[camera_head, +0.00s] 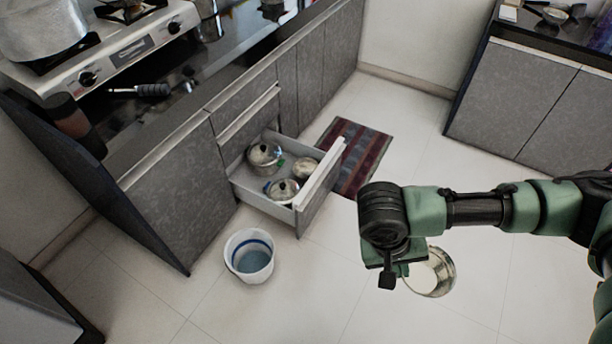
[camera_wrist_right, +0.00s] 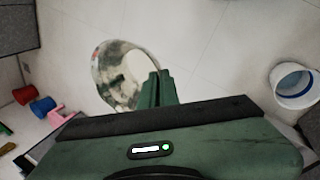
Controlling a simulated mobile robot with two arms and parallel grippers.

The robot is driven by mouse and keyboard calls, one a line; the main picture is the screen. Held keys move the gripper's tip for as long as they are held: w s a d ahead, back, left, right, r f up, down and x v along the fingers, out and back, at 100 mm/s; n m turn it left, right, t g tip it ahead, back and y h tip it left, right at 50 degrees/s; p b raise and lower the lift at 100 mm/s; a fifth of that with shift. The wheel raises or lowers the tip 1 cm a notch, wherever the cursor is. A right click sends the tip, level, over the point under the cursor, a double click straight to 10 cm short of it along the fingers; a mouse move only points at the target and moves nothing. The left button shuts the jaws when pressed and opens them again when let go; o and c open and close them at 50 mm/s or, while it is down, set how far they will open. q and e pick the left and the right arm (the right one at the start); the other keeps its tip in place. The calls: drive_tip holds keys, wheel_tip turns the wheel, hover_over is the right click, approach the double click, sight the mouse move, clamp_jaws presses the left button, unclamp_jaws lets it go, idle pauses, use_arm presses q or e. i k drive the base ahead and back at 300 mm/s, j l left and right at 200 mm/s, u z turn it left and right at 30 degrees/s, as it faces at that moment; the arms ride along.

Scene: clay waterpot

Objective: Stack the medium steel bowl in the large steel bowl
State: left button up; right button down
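My right gripper (camera_head: 392,272) reaches in from the right, above the open floor. Its fingers are close together at the rim of a shiny steel bowl (camera_head: 437,274). In the right wrist view the two fingers (camera_wrist_right: 157,88) meet at the bowl's rim, and the bowl (camera_wrist_right: 112,72) hangs beyond them, tilted. I cannot tell from its size whether this is the medium or the large bowl. No second steel bowl is clearly identifiable; the open drawer holds shiny metal vessels. My left gripper is not in view.
The open drawer (camera_head: 318,184) holds lidded pots (camera_head: 264,155) and a smaller vessel (camera_head: 305,168). A white bucket (camera_head: 249,256) stands on the floor by the cabinet. A striped mat (camera_head: 358,155) lies behind the drawer. The stove counter is left, another counter (camera_head: 515,95) back right.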

sight(307, 174)
drive_tip(key=i+u, duration=0.1)
drive_tip(key=u, duration=0.25)
drive_tip(key=l+u, duration=0.1)
drive_tip(key=u, duration=0.25)
drive_tip(key=i+l+u, duration=0.15)
drive_tip(key=u, duration=0.2)
drive_tip(key=i+l+u, duration=0.1)
drive_tip(key=l, duration=0.25)
drive_tip(key=i+l+u, duration=0.25)
drive_tip(key=i+l, duration=0.15)
drive_tip(key=l, duration=0.3)
drive_tip(key=i+l+u, duration=0.1)
drive_tip(key=l, duration=0.25)
drive_tip(key=i+l+u, duration=0.15)
drive_tip(key=l, duration=0.25)
drive_tip(key=l+u, duration=0.1)
drive_tip(key=l, duration=0.3)
drive_tip(key=i+l, duration=0.1)
drive_tip(key=l, duration=0.15)
drive_tip(key=i+l, duration=0.1)
drive_tip(key=l, duration=0.1)
